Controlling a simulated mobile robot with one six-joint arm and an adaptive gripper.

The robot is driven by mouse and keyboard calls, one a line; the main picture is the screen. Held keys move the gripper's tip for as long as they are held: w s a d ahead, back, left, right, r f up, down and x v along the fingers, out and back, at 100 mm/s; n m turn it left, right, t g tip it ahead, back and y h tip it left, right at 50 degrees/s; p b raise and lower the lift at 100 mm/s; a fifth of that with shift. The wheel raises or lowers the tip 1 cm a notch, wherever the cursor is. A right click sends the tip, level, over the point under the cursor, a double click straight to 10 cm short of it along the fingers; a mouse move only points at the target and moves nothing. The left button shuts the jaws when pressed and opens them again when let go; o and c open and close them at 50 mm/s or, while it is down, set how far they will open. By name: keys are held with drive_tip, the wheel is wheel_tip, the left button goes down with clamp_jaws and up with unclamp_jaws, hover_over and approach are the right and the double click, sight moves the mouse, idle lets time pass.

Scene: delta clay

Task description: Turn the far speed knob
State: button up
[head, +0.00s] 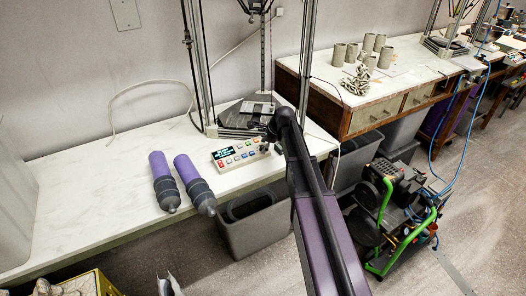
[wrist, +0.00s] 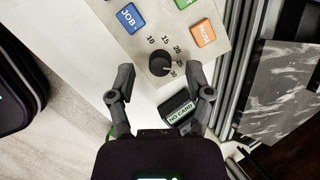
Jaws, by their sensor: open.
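The control panel (head: 238,154) is a light box with coloured buttons and a lit screen, lying on the white table. In the wrist view a round black knob (wrist: 160,64) with a dial of numbers around it sits on the panel face (wrist: 160,30). My gripper (wrist: 161,77) is open, with one finger on each side of the knob. I cannot tell whether either finger touches it. Only one knob shows in the wrist view; my arm hides part of the panel's right end in the head view.
A blue JOB button (wrist: 130,18) and an orange PAUSE button (wrist: 202,33) lie close to the fingers. A small NO CARD display (wrist: 181,113) is near the right finger. Two purple-and-black cylinders (head: 163,180) lie left of the panel. A metal-framed machine (head: 201,80) stands behind it.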

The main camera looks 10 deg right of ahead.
drive_tip(key=shift+w+a+f+b, duration=0.2)
drive_tip(key=shift+f+b, duration=0.15)
drive_tip(key=shift+f, duration=0.25)
clamp_jaws()
